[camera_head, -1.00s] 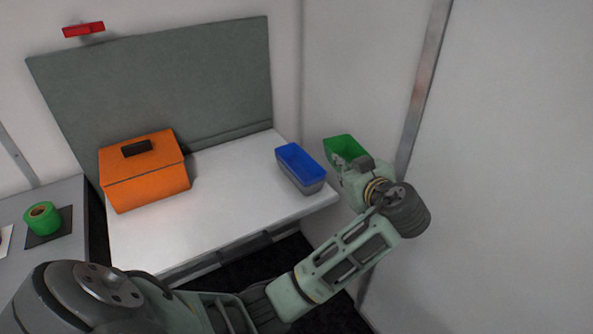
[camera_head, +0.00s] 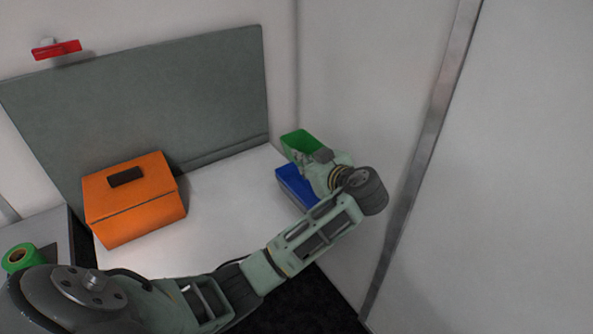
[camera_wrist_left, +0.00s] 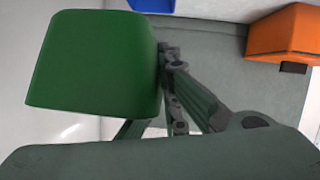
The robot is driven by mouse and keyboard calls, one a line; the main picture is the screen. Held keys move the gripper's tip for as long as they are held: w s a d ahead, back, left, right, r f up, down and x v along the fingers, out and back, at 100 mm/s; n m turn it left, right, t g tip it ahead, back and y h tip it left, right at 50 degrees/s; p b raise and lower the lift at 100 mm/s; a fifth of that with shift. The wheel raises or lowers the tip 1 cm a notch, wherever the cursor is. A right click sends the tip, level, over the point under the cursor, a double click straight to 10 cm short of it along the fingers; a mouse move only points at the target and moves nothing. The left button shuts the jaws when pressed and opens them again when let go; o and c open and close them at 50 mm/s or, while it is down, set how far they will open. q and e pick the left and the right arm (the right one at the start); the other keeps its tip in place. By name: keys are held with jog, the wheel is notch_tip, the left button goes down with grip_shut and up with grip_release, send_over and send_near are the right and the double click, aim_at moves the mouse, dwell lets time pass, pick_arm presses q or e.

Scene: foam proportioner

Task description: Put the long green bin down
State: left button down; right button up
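The long green bin (camera_head: 299,141) is in my left gripper (camera_head: 313,164), which holds it at its near end over the table's back right part, behind the blue bin. The arm hides part of the bin, and I cannot tell whether its bottom touches the table. In the left wrist view the green bin (camera_wrist_left: 92,62) fills the upper left, with the gripper's fingers (camera_wrist_left: 168,75) at its right edge. My right gripper is not in view.
A blue bin (camera_head: 293,187) stands at the table's right edge, partly under my left arm. An orange box (camera_head: 135,203) stands on the left of the white table (camera_head: 222,215), whose middle is clear. A grey panel (camera_head: 150,105) rises behind. Green tape (camera_head: 19,257) lies far left.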

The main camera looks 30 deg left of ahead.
aim_at(296, 163)
pick_arm(q)
jog(key=a, duration=0.1)
jog(key=a+f, duration=0.1)
jog(key=a, duration=0.1)
jog(key=shift+w+f+p, duration=0.25)
jog(key=shift+f+p, duration=0.05)
jog(key=shift+f, duration=0.1)
notch_tip(296, 163, down, 3)
jog(key=shift+f+p, duration=0.1)
jog(key=shift+p, duration=0.45)
jog(key=shift+f, duration=0.3)
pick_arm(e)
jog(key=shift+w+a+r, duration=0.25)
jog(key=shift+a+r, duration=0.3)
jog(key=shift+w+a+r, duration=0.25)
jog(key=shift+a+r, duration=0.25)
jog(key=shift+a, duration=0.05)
pick_arm(q)
jog(key=shift+d, duration=0.1)
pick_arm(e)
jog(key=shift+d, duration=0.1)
